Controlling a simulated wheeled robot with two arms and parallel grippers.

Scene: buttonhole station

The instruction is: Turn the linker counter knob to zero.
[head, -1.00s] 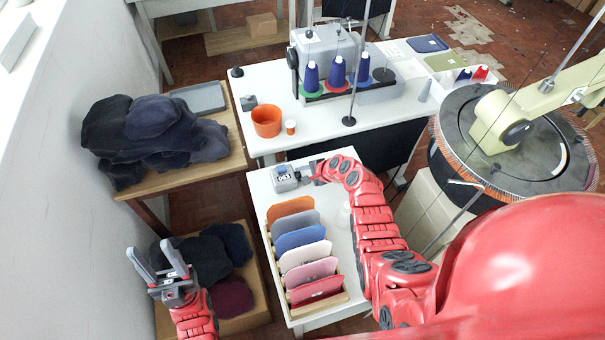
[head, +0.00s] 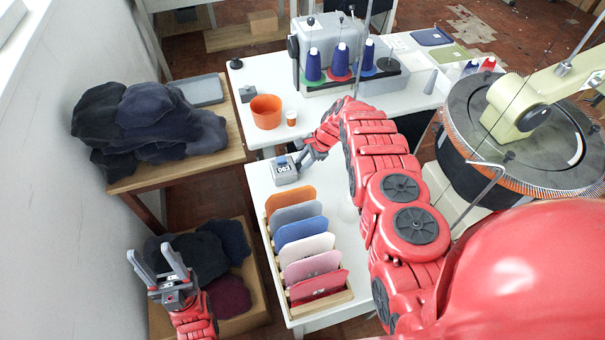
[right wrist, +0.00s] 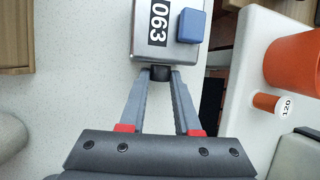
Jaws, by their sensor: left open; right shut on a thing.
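The linker counter (head: 285,171) is a small grey box with a blue block on top, at the back of the small white table. In the right wrist view the counter (right wrist: 184,52) shows a black strip reading 063. Its dark knob (right wrist: 160,74) sticks out of the side facing my gripper. My right gripper (right wrist: 160,80) is shut on the knob, one fingertip on each side. In the head view this right gripper (head: 301,163) is at the counter's right side. My left gripper (head: 165,266) is open and empty at lower left, far from the counter.
A wooden rack (head: 333,301) of coloured fabric pieces stands in front of the counter. An orange bowl (head: 266,112) and small orange cup (head: 291,118) stand on the table behind. Dark cloths (head: 150,118) are piled at left. The round linking machine (head: 520,130) is at right.

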